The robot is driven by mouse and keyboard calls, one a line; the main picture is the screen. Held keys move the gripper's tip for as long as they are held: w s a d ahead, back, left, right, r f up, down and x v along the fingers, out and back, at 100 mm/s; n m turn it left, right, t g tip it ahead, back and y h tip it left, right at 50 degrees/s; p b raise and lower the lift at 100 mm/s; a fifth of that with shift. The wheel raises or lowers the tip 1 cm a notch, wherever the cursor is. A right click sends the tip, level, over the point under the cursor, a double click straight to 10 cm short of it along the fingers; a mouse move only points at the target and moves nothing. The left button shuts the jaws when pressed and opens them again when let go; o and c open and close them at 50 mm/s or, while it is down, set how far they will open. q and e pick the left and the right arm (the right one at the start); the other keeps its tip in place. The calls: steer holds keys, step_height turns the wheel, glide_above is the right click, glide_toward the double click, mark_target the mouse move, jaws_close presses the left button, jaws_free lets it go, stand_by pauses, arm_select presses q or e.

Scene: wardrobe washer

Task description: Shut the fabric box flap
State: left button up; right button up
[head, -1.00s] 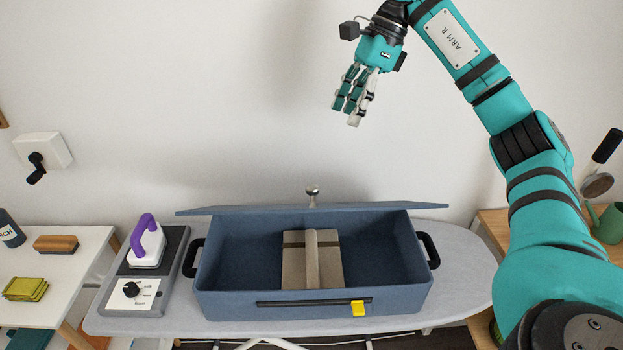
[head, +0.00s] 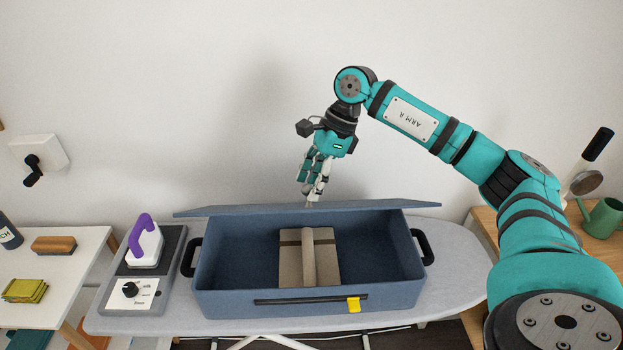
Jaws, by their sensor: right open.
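The blue fabric box (head: 225,301) stands on the ironing board with its top open. Its flap (head: 245,210) is raised along the back edge, seen nearly edge-on. A beige block with a raised bar (head: 291,265) lies inside the box. My right gripper (head: 309,196) is open, pointing down just above the flap's middle. Its fingertips hide the flap's knob, and I cannot tell whether they touch it. My left gripper is not in view.
The ironing board (head: 457,262) carries a purple-handled iron (head: 146,243) on a grey base at the left. A white table (head: 70,275) with a brush (head: 54,245) and folded green cloths (head: 24,290) is further left. A green watering can (head: 603,219) stands at the right.

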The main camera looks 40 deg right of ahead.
steer(key=shift+a+f, duration=0.15)
steer(key=shift+f, duration=0.15)
jaws_close()
stand_by(0.4)
